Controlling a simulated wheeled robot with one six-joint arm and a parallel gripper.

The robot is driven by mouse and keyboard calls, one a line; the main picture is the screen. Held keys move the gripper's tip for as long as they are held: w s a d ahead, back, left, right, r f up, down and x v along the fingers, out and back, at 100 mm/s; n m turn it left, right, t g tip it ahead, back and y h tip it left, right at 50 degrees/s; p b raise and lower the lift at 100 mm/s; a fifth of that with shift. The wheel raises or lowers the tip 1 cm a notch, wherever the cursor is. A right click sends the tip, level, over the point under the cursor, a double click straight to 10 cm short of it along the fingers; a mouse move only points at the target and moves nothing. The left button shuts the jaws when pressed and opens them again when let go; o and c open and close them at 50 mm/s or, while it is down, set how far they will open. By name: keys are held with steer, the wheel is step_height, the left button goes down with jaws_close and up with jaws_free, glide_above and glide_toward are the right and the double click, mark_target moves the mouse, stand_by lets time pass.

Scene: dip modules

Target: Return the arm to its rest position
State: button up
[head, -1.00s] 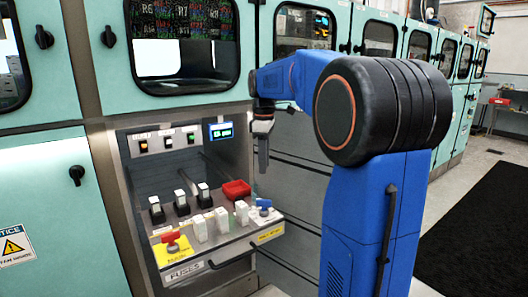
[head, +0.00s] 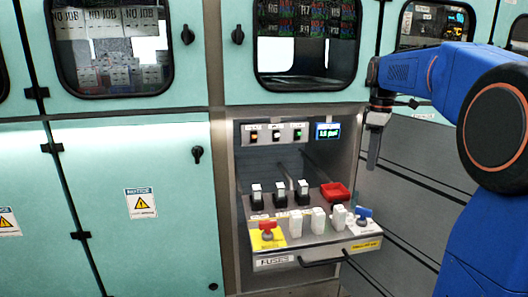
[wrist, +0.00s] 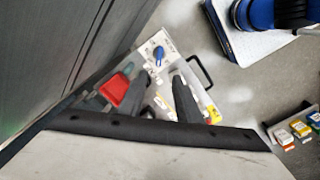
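My blue arm is raised at the right of the head view. My gripper (head: 374,158) points down beside the right edge of the open fuse bay, above the drawer and clear of it. In the wrist view my gripper (wrist: 160,80) shows two dark fingers spread apart with nothing held between them. Below them are the red tray (wrist: 115,90) and the blue-handled switch (wrist: 158,54) on the drawer. In the head view the pulled-out fuse drawer (head: 316,252) carries several white modules, a red-handled switch (head: 268,230) and the red tray (head: 335,192).
Teal cabinets (head: 130,170) with windows fill the left and back. A panel of lit buttons (head: 274,134) and a small display (head: 328,131) sit above the drawer. The drawer handle (head: 322,262) sticks out in front. A rack with coloured blocks (wrist: 300,128) shows in the wrist view.

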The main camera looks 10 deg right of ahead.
steer(key=s+a+f+m+t, duration=0.1)
steer(key=s+a+f+m, duration=0.15)
steer(key=s+a, duration=0.35)
steer(key=s+a+f+m+t, duration=0.1)
steer(key=s+a+f+m, duration=0.2)
steer(key=s, duration=0.6)
steer(key=s+a+f+m+t, duration=0.1)
steer(key=s+a+f+m, duration=0.1)
steer(key=s+f, duration=0.4)
steer(key=s+a+f+m+t, duration=0.1)
steer(key=s+a+f+m, duration=0.1)
steer(key=s+a+f, duration=0.2)
steer(key=s+f, duration=0.3)
steer(key=s, duration=0.1)
steer(key=shift+s+a+f+t, duration=0.2)
steer(key=shift+s+a+t, duration=0.1)
steer(key=shift+a+t, duration=0.1)
stand_by(1.9)
